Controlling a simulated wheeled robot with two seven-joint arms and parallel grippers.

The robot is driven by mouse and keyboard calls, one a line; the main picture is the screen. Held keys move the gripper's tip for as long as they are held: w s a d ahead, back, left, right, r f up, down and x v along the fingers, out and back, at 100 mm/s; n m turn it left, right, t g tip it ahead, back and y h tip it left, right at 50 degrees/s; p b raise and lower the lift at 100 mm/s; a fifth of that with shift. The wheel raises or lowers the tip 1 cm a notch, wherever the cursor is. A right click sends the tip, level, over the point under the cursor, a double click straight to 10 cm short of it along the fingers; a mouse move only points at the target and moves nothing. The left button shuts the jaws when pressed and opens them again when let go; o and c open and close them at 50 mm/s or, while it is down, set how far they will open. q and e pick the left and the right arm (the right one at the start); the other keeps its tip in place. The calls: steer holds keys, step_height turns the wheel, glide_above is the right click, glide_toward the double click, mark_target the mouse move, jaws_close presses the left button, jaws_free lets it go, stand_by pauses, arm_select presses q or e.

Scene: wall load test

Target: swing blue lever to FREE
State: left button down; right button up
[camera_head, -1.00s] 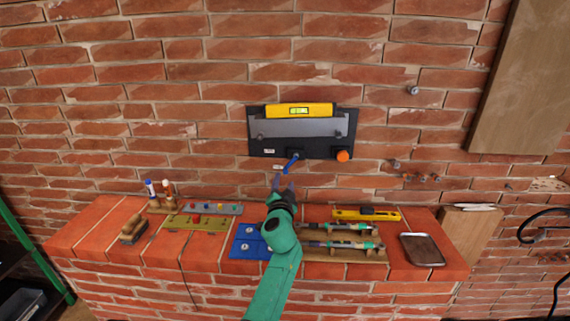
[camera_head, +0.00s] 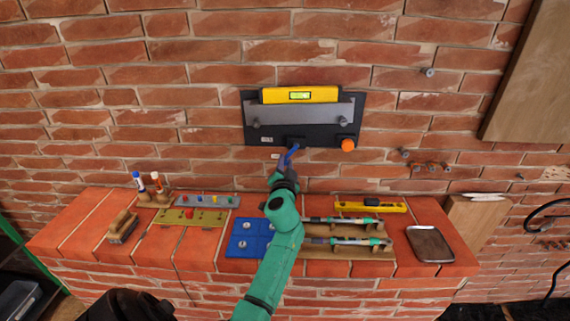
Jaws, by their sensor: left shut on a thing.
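The blue lever (camera_head: 293,151) hangs from the lower edge of the black wall plate (camera_head: 356,112), slanting down and to the left from its pivot. My left gripper (camera_head: 286,162) is at the lever's lower end and shut on it. The fingers and the arm hide part of the lever's tip. A small white label (camera_head: 266,139) is on the plate left of the lever; its lettering is too small to read. My right gripper does not show.
A yellow level (camera_head: 275,95) sits on the grey bar of the plate. An orange knob (camera_head: 348,145) is right of the lever. The brick ledge below holds a blue tray (camera_head: 234,251), tool racks, a metal tray (camera_head: 430,244) and a brush (camera_head: 122,226).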

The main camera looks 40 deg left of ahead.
arm_select(q)
steer(key=n+b, duration=0.1)
steer(key=b, duration=0.1)
steer(key=w+d+f+n+b, duration=0.1)
steer(key=n+b, duration=0.1)
steer(key=b, duration=0.1)
steer(key=shift+n, duration=0.3)
steer(key=c, duration=0.7)
jaws_free()
steer(key=shift+c, duration=0.2)
steer(key=shift+w+f, duration=0.1)
steer(key=shift+w, duration=0.05)
